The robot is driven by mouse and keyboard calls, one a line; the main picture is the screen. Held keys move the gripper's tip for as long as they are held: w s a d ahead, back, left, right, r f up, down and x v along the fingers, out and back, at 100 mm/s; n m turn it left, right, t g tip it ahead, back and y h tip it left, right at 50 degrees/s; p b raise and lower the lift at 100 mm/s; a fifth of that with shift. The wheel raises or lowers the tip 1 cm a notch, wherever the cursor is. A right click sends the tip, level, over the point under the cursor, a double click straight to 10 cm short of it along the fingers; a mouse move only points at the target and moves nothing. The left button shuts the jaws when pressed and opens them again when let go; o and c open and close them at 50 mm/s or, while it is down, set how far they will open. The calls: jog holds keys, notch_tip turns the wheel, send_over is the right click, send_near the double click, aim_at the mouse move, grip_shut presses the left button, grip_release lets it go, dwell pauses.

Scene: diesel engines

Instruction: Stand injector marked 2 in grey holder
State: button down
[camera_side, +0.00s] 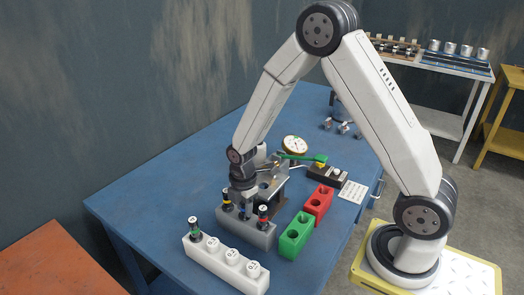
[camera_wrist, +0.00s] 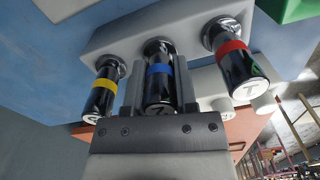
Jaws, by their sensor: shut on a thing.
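The grey holder (camera_side: 240,229) stands on the blue table; its pale body also shows in the wrist view (camera_wrist: 190,22). My gripper (camera_wrist: 158,92) is shut on the dark injector with the blue band (camera_wrist: 160,75), upright at the middle place of this holder. Its foot is at the hole; I cannot tell if it is fully down. Its end mark is hard to read, perhaps 2 or 7. A yellow-banded injector (camera_wrist: 103,88) and a red-banded injector (camera_wrist: 232,60) stand in the same holder on either side, close to my fingers.
In front is a white holder (camera_side: 222,268) with a green-banded injector (camera_side: 194,229) and several white round tops. A green holder (camera_side: 295,237) and a red holder (camera_side: 318,202) with open holes stand to the right. A dial gauge (camera_side: 294,146) and metal parts stand behind.

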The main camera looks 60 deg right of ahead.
grip_release()
dwell(0.5)
jog(key=shift+r, duration=0.15)
jog(key=shift+r, duration=3.85)
jog(key=shift+s, duration=0.1)
jog(key=s+a+r+m+t, duration=0.2)
jog(key=s+m, duration=0.8)
jog(key=m, duration=0.5)
jog(key=shift+s+t, duration=0.3)
jog(key=shift+s, duration=0.05)
